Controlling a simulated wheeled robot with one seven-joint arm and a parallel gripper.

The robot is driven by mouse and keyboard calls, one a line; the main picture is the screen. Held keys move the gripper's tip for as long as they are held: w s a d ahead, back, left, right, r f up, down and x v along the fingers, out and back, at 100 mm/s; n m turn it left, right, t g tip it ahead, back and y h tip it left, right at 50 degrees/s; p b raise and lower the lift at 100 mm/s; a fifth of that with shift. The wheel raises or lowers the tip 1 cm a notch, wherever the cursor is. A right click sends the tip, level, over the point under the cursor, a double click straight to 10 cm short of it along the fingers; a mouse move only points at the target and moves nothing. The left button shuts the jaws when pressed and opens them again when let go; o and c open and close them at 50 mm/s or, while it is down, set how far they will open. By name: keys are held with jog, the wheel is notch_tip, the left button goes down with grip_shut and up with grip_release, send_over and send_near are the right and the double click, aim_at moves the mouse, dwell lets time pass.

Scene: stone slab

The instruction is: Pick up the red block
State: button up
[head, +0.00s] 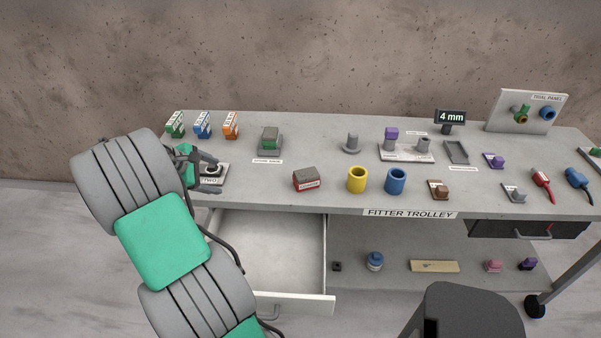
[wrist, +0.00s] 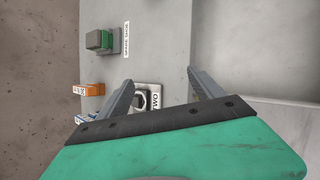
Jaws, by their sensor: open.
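The red block (head: 307,180) sits on the trolley top, just behind its front edge and above the open drawer. Its top looks grey-brown and its front is red with a pale label. My gripper (head: 209,173) is to the left of it, at the left end of the trolley top, over a small plate marked "TWO" (head: 216,183). In the wrist view my gripper (wrist: 160,79) is open and empty, with the plate and its dark ring (wrist: 140,100) showing between and below the fingers. The red block does not show in the wrist view.
A yellow cup (head: 357,180) and a blue cup (head: 396,181) stand right of the red block. A green block on a grey base (head: 270,140) is behind it. Small green, blue and orange boxes (head: 231,125) line the back left. An open drawer (head: 270,250) juts out below.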

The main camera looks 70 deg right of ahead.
aim_at(295, 174)
jog(key=s+d+f+g, duration=0.1)
jog(key=s+d, duration=0.2)
jog(key=s+d+f+n+g+p, duration=0.1)
jog(key=s+d+g, duration=0.1)
jog(key=s+d, duration=0.1)
jog(key=s+d+f+g, duration=0.1)
jog(key=s+d, duration=0.3)
jog(key=s, duration=0.1)
jog(key=shift+s+f+n+g, duration=0.15)
jog(key=shift+s+n+g, duration=0.1)
jog(key=shift+n+g, duration=0.05)
jog(key=s, duration=0.2)
jog(key=s+d+f+g, duration=0.1)
jog(key=s, duration=0.2)
jog(key=s+d+n+g+p, duration=0.1)
jog(key=s, duration=0.1)
jog(key=shift+s+d+f+y, duration=0.15)
jog(key=shift+d+f+y, duration=0.15)
jog(key=shift+f, duration=0.1)
jog(key=x, duration=0.2)
jog(key=p+x, duration=0.1)
jog(key=x, duration=0.1)
jog(key=p+x, duration=0.1)
jog(key=x, duration=0.2)
jog(key=shift+s+a+r, duration=0.2)
jog(key=shift+s+a, duration=0.15)
jog(key=shift+a, duration=0.05)
jog(key=shift+f, duration=0.1)
grip_shut()
